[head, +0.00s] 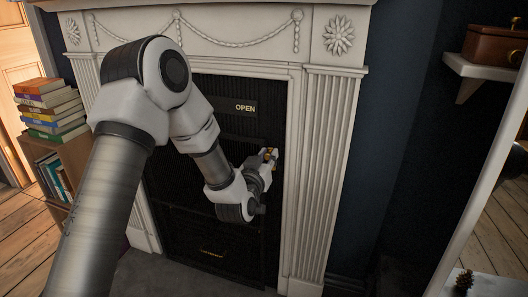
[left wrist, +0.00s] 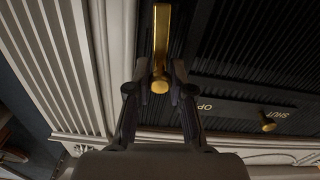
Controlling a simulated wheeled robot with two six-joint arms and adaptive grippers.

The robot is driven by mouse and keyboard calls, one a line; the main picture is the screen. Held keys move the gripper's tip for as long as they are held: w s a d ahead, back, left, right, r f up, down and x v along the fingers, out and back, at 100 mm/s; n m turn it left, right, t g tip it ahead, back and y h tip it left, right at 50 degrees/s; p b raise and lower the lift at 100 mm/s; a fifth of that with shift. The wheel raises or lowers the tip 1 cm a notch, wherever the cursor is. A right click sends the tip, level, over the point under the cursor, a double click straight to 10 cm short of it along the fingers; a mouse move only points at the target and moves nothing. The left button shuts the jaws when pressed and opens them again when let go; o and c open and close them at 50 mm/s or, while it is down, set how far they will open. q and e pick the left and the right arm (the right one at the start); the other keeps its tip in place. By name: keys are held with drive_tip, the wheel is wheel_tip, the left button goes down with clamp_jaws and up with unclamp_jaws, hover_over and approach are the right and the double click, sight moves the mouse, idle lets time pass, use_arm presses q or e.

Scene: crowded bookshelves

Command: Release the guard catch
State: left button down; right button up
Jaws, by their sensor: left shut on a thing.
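The guard catch is a brass bar with a round knob at one end, on the right side of the dark fireplace guard (head: 215,215). In the left wrist view the catch (left wrist: 161,38) runs up from between my fingers. My left gripper (head: 269,157) is closed around its knob end, with a finger on each side, as the left wrist view of the gripper (left wrist: 159,88) shows. In the head view the catch is mostly hidden by the fingers. My right gripper is not in view.
A plate (head: 245,107) on the guard reads OPEN in the head view. The left wrist view shows SHUT lettering (left wrist: 285,83) and another brass knob (left wrist: 268,123). A pale fluted surround (head: 325,170) stands close right of my gripper. A bookcase (head: 50,150) is at left.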

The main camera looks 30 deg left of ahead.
use_arm(q)
drive_tip(key=shift+w+d+r+m+p, duration=0.1)
drive_tip(key=shift+d+m+p, duration=0.25)
drive_tip(key=shift+m, duration=0.45)
drive_tip(key=c, duration=1)
unclamp_jaws()
drive_tip(key=v, duration=1.2)
